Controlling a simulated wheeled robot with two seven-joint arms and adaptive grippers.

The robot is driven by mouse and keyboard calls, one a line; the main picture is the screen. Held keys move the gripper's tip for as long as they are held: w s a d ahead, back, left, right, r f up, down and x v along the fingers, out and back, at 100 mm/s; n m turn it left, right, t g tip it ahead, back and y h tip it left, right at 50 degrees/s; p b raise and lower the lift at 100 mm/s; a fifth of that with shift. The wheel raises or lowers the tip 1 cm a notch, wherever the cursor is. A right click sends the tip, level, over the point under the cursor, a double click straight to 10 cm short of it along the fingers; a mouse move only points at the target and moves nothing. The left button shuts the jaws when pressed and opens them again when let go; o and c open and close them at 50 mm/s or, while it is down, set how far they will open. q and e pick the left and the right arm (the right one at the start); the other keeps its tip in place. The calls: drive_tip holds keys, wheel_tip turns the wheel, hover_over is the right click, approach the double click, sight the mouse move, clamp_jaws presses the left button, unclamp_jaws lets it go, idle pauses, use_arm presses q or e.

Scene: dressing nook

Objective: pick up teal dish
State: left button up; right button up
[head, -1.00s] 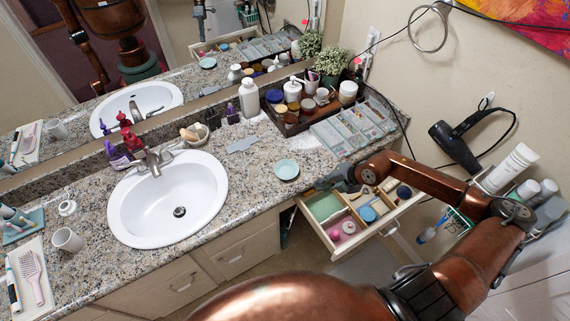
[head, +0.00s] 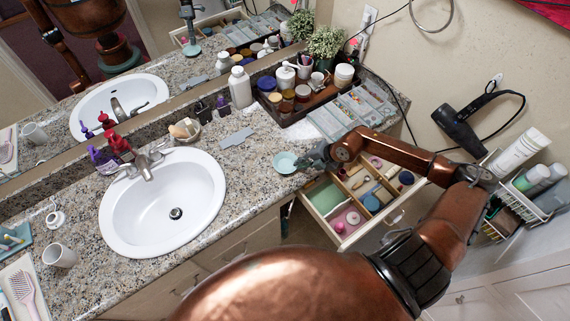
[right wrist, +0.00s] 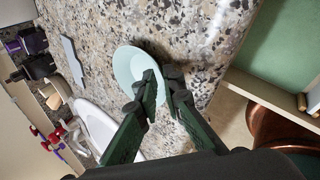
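The teal dish (head: 285,162) is a small, pale, round dish at the front of the granite counter, right of the sink. My right gripper (head: 312,160) reaches it from the right. In the right wrist view, the fingers (right wrist: 161,75) are close together at the near rim of the dish (right wrist: 128,66), one over its inside and one outside. They look shut on the rim, whose pinched part is mostly hidden by the fingertips. I cannot tell whether the dish is clear of the counter. My left gripper is not clearly in view.
An open drawer (head: 340,237) with small items lies below my right forearm. A clear divided organizer (head: 338,122) and a dark tray of jars (head: 283,115) stand behind. The sink (head: 160,215) is to the left, with a grey flat piece (head: 237,137) between.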

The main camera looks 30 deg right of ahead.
use_arm(q)
drive_tip(key=shift+w+f, duration=0.15)
drive_tip(key=shift+w, duration=0.55)
idle(0.5)
